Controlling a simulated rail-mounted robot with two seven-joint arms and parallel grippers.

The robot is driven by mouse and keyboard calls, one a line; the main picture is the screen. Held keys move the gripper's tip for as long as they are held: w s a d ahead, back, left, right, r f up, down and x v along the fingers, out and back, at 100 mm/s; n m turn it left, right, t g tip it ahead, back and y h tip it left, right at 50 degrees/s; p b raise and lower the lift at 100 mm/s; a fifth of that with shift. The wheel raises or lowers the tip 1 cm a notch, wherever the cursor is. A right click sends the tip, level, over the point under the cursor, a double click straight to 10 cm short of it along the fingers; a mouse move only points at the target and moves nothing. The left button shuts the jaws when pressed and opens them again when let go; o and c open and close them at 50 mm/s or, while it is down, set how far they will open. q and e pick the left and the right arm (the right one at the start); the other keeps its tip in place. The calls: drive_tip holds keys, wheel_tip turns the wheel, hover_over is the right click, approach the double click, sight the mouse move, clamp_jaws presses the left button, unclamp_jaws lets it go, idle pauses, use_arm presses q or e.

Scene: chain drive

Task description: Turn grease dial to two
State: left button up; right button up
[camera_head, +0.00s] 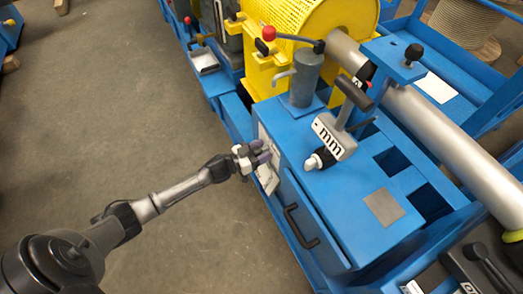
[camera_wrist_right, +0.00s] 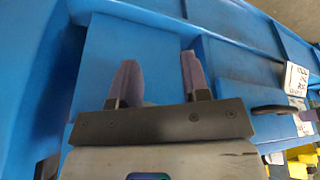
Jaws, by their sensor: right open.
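My left gripper (camera_head: 263,151) is in front of the near side of the blue machine (camera_head: 330,212) in the head view. Its two purple fingers look a little apart, close to a white label panel (camera_head: 268,178). I cannot tell whether they touch it. No grease dial can be made out; the left gripper covers part of the panel. My right gripper (camera_wrist_right: 157,80) shows in the right wrist view, open, with nothing between its purple fingers and blue surfaces behind them.
A black handle (camera_head: 300,228) sits on the machine's side. A T-shaped piece marked "mm" (camera_head: 334,136) and a grey cylinder (camera_head: 305,78) with a red-knobbed lever stand on top. A yellow guard (camera_head: 295,22) and long grey shaft (camera_head: 440,130) lie beyond. Open floor is at left.

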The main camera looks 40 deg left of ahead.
use_arm(q)
drive_tip(key=c, duration=0.7)
drive_tip(key=m+p, duration=0.4)
drive_tip(key=m, duration=0.9)
drive_tip(key=shift+a+r, duration=0.1)
drive_tip(key=shift+m, duration=0.5)
drive_tip(key=o, duration=1)
drive_tip(key=shift+c, duration=0.2)
